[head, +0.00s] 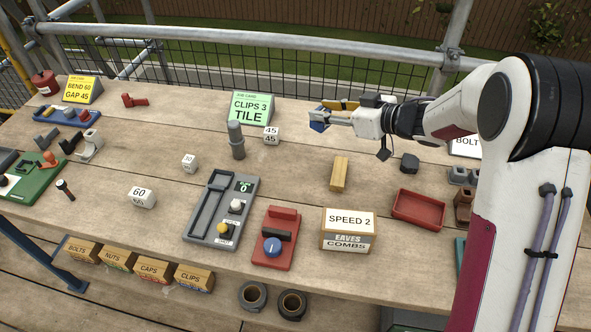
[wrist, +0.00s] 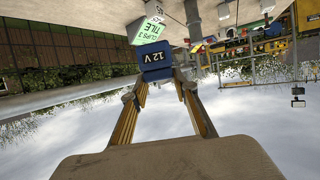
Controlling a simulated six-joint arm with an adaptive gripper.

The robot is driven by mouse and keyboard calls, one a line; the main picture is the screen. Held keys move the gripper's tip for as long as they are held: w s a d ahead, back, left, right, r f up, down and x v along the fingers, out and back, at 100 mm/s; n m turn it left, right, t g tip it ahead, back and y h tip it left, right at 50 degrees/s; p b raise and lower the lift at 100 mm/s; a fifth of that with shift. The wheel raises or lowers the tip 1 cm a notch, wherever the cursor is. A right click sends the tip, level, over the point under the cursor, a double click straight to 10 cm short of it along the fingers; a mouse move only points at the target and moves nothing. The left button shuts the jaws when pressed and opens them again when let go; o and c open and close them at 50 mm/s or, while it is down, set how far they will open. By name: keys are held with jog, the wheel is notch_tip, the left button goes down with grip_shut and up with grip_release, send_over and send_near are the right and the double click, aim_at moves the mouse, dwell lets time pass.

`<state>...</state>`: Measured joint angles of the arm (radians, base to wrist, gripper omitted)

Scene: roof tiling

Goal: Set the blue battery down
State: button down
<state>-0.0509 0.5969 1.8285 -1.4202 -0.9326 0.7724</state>
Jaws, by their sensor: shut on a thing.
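The blue battery (wrist: 154,62), marked 12 V, is between the fingertips of my gripper (wrist: 160,84) in the wrist view. In the head view my gripper (head: 326,117) is at the back middle of the bench, just right of the green CLIPS 3 TILE card. The blue battery (head: 319,126) shows there as a small dark blue block at the fingertips. My gripper is shut on it. It appears to be held above the wooden bench (head: 310,165), but I cannot tell the exact height.
A grey device (head: 212,228) with a long recess and green display stands mid-bench. Near it are a grey cylinder (head: 236,142), white cubes (head: 271,136), a red switch box (head: 275,245), a wooden block (head: 339,174) and a red tray (head: 418,209). Bare planks lie between them.

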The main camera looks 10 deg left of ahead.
jog(key=s+a+f+n+g, duration=0.1)
jog(key=s+a+f, duration=0.1)
jog(key=a+f, duration=0.3)
jog(key=shift+s+a+y, duration=0.2)
jog(key=shift+a+y, duration=0.1)
jog(key=shift+a, duration=0.15)
notch_tip(320, 180, down, 6)
dwell(0.8)
jog(key=shift+f, duration=0.2)
jog(key=shift+f, duration=1.8)
jog(key=shift+f, duration=0.1)
